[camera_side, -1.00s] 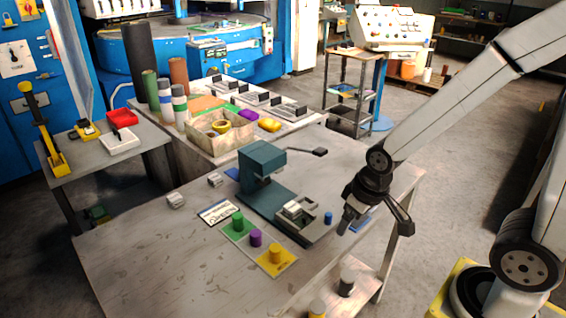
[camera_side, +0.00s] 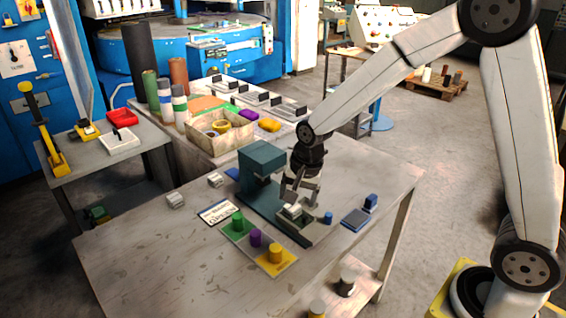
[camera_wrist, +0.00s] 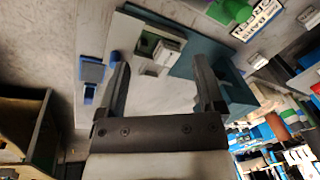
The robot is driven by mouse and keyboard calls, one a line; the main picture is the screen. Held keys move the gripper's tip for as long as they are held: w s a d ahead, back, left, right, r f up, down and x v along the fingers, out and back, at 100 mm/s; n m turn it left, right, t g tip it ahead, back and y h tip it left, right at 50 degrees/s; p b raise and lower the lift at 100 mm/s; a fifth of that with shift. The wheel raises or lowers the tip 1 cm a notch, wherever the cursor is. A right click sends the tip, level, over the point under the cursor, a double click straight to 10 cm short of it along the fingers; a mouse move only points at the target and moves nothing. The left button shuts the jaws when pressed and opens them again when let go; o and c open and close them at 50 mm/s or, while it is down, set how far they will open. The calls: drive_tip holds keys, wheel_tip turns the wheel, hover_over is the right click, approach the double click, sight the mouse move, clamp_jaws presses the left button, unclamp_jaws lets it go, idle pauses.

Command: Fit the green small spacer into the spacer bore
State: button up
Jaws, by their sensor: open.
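The green small spacer (camera_side: 238,221) stands upright on a green pad (camera_side: 229,235) on the bench. In the wrist view, a green shape (camera_wrist: 230,10) shows at the top edge, partly cut off. My gripper (camera_side: 299,191) is open and empty, above the pale fixture on the teal press base (camera_side: 262,211). It is right of the green spacer and apart from it. In the wrist view, the open fingers of my gripper (camera_wrist: 160,80) straddle a view of the press base, with a fixture block (camera_wrist: 166,52) beyond. I cannot make out the spacer bore clearly.
A purple spacer (camera_side: 256,238) and a yellow spacer (camera_side: 275,253) stand near the green one. The teal press column (camera_side: 262,163) rises close left of my gripper. A blue block (camera_side: 370,202) sits at right. The bench's front left is clear.

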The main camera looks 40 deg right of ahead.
drive_tip(key=w+a+f+m, duration=0.2)
drive_tip(key=w+m, duration=0.5)
drive_tip(key=m+g, duration=0.1)
drive_tip(key=m, duration=0.8)
hover_over(238, 215)
drive_tip(key=s, duration=0.1)
drive_tip(key=shift+d+f+y, duration=0.15)
drive_tip(key=shift+f+y, duration=0.05)
drive_tip(key=shift+f, duration=0.75)
drive_tip(key=shift+d+f+y, duration=0.15)
drive_tip(key=shift+f+y, duration=0.05)
drive_tip(key=shift+f, duration=0.7)
drive_tip(key=shift+w+a+f, duration=0.15)
drive_tip(key=shift+f, duration=1.1)
drive_tip(key=shift+w+a+f, duration=0.15)
drive_tip(key=shift+w+f, duration=0.05)
drive_tip(key=shift+f, duration=1.1)
drive_tip(key=shift+w+a+f, duration=0.15)
drive_tip(key=shift+f, duration=1.1)
clamp_jaws()
